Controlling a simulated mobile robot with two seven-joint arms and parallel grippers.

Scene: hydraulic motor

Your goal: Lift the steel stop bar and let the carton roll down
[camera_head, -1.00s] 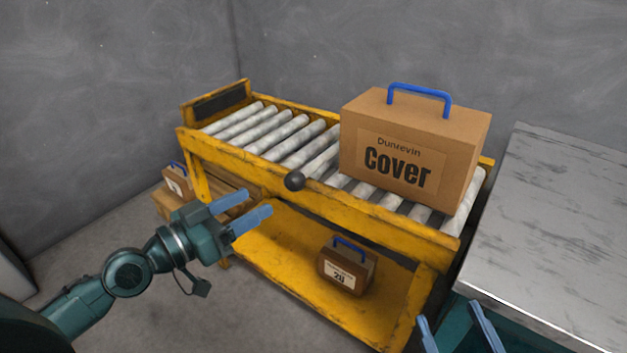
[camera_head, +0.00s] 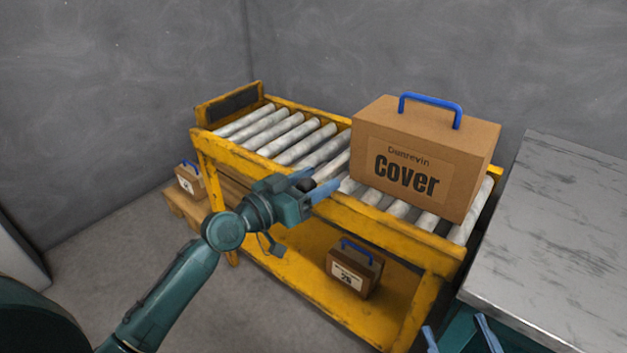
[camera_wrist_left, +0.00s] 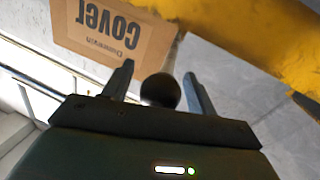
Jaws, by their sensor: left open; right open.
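The carton (camera_head: 425,165), labelled "Cover" with a blue handle, stands upright on the right part of the roller conveyor. The dark ball knob (camera_wrist_left: 160,91) at the conveyor's near side sits between the spread fingers of my left gripper (camera_head: 318,184); I take it for the stop bar's end. My left gripper is open and not closed on it; contact cannot be told. In the head view the gripper mostly hides the knob, and the bar itself is hard to tell from the rollers. My right gripper (camera_head: 459,340) is open and empty at the bottom edge, away from the conveyor.
The yellow conveyor frame (camera_head: 250,163) has an end stop (camera_head: 229,104) at its far left, with bare rollers (camera_head: 290,138) before it. A small case (camera_head: 354,270) sits on the lower shelf. A metal-topped table (camera_head: 560,230) stands at right. Another case (camera_head: 190,180) is at left.

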